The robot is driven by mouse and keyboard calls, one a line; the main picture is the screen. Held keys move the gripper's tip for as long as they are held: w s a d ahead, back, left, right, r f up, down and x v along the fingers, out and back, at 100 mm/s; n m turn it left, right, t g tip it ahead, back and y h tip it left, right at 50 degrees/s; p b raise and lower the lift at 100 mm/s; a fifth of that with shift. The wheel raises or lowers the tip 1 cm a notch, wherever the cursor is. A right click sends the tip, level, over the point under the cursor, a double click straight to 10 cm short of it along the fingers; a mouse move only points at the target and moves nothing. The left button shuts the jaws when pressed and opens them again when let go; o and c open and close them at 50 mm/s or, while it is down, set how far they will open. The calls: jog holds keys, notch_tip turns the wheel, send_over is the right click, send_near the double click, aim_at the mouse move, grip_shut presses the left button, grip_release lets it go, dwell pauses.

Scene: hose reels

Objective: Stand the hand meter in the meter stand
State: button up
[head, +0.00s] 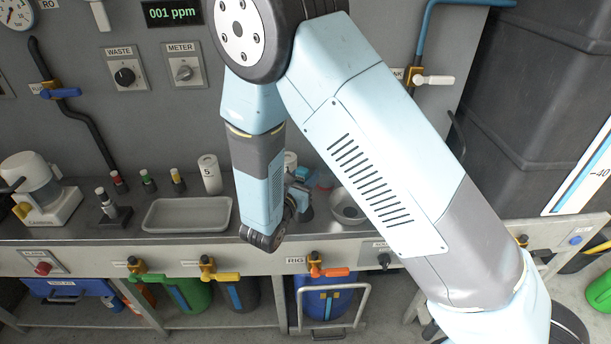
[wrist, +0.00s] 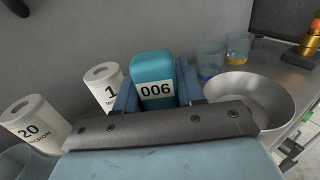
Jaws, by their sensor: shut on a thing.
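The hand meter, a teal block with a white panel reading 006 (wrist: 156,90), stands between the two blue fingers of my gripper (wrist: 158,97) in the wrist view. The fingers are shut on its sides. In the head view my gripper (head: 298,195) is low over the back of the bench, mostly hidden by my own arm, and the meter is hard to make out there. I cannot tell whether the meter touches the bench.
A shallow grey tray (head: 187,228) lies on the bench left of my gripper. A metal bowl (wrist: 262,88) is to the right. White cartridges marked 1 (wrist: 101,75) and 20 (wrist: 32,116) stand left of the meter. Two cups (wrist: 209,57) stand behind the bowl.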

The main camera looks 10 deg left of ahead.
jog(key=o, duration=1.2)
jog(key=shift+c, duration=0.2)
jog(key=v, duration=1.3)
jog(key=shift+s, duration=0.35)
jog(key=shift+a, duration=0.1)
jog(key=w+d+r+m+g+h, duration=0.3)
jog(key=d+r+m+g, duration=0.45)
jog(key=d, duration=0.55)
jog(key=w+d+r+m+g+h, duration=0.25)
jog(key=d+r+m+g, duration=0.4)
jog(key=d+m, duration=0.4)
jog(key=s+d+r+m+t+y, duration=0.2)
jog(key=s+d+r+m+y, duration=0.8)
jog(key=s+d+r+m, duration=0.2)
jog(key=d+r+m, duration=0.2)
jog(key=d, duration=0.1)
jog(key=shift+s+d+r+m, duration=0.15)
jog(key=shift+s+d+m, duration=0.05)
jog(key=shift+d+m, duration=0.2)
